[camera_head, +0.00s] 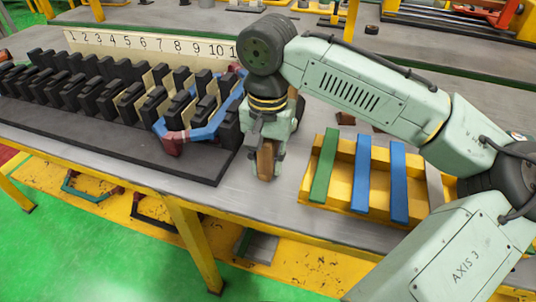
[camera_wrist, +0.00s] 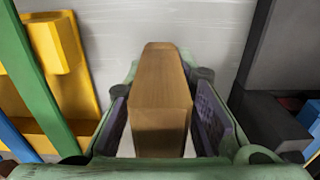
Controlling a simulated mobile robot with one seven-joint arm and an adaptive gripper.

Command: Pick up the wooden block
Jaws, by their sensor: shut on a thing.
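The wooden block (camera_wrist: 161,90) is a brown, long block that stands between the two finger pads of my gripper (camera_wrist: 160,115) in the wrist view. In the head view the wooden block (camera_head: 265,160) shows below my gripper (camera_head: 265,165), close to the metal table top. My gripper points down and is shut on the block. I cannot tell whether the block's lower end touches the table.
A black slotted fixture (camera_head: 110,137) with a numbered board (camera_head: 150,45) and a blue-red coil (camera_head: 195,133) stands to the left. A yellow holder (camera_head: 342,178) with green and blue bars stands to the right. Bare table (camera_head: 250,200) lies between them.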

